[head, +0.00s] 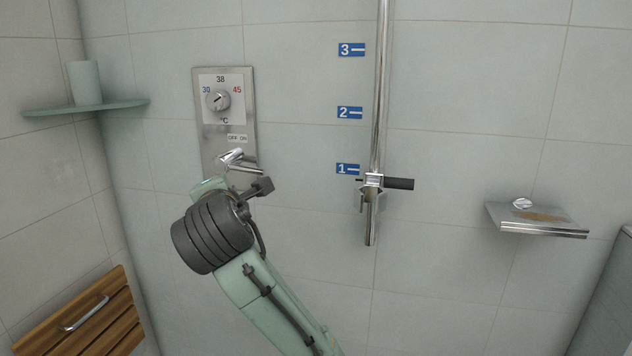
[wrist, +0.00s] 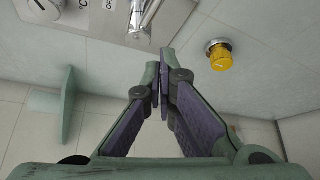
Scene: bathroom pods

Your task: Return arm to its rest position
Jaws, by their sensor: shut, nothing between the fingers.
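My gripper (wrist: 160,66) shows in the wrist view with its two purple-padded fingers meeting at the tips, shut and empty. In the head view my arm reaches up from the bottom to just below a steel shower control panel (head: 225,148), and its wrist hides most of the gripper. The panel has a temperature dial (head: 218,100) and a metal lever (head: 235,158) under an OFF-ON label. The lever also shows in the wrist view (wrist: 140,18), just beyond the fingertips; I cannot tell whether they touch it.
A green corner shelf (head: 115,106) with a cup (head: 85,82) is at left. A wooden folding seat (head: 85,320) is below it. A vertical rail (head: 382,90) with a bracket and a steel soap shelf (head: 540,221) are at right. A yellow knob (wrist: 221,56) shows in the wrist view.

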